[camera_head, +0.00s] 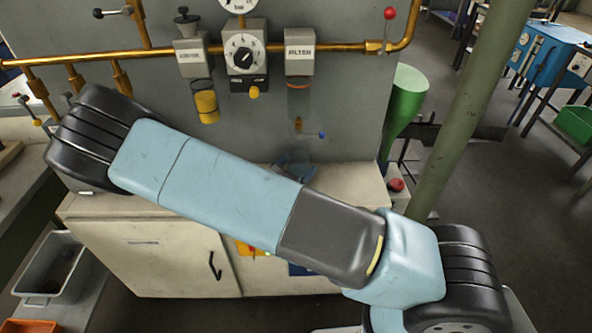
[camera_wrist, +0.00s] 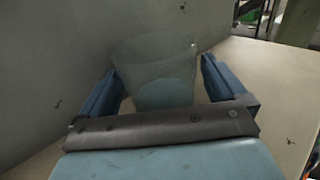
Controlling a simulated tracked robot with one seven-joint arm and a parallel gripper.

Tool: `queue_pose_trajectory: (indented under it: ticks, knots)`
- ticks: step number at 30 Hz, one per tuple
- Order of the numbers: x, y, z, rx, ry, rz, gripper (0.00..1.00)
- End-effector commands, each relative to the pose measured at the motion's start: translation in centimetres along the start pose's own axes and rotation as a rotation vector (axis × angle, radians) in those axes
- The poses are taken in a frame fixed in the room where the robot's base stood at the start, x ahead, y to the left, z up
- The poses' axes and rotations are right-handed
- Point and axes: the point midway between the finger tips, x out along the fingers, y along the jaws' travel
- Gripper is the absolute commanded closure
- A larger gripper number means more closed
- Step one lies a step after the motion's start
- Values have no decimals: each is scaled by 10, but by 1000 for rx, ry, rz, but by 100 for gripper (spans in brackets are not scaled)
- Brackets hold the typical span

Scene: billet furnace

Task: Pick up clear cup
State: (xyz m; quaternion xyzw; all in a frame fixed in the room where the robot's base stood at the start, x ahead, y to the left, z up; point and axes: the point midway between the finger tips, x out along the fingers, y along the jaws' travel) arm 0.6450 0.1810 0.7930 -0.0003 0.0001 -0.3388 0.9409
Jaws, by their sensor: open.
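The clear cup (camera_wrist: 165,92) is see-through and faintly tinted. In the wrist view it stands upright on the pale cabinet top, near the grey wall panel. My gripper (camera_wrist: 160,72) is open, with one blue finger at the left of the cup and the other at its right. A gap shows between the right finger and the cup; I cannot tell whether the left finger touches it. In the head view my arm hides most of this spot, and only a bluish patch shows above the forearm, too unclear to tell cup from fingers.
The grey panel (camera_head: 345,120) rises behind the cabinet top (camera_head: 340,182). Brass pipes, a dial gauge (camera_head: 243,54) and a filter bowl (camera_head: 206,104) are fixed to it. A green funnel (camera_head: 404,98) and a green post (camera_head: 470,110) stand at the right. The cabinet top right of the cup looks clear.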

Motion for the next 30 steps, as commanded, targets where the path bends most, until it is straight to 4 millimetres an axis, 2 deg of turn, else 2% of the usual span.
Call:
queue_pose_trajectory:
  ticks: [3, 8, 27, 30]
  knots:
    - [6, 0, 0, 0, 0, 0, 2]
    - [6, 0, 0, 0, 1, 1, 2]
    - [6, 0, 0, 0, 1, 1, 62]
    - [5, 0, 0, 0, 1, 1, 63]
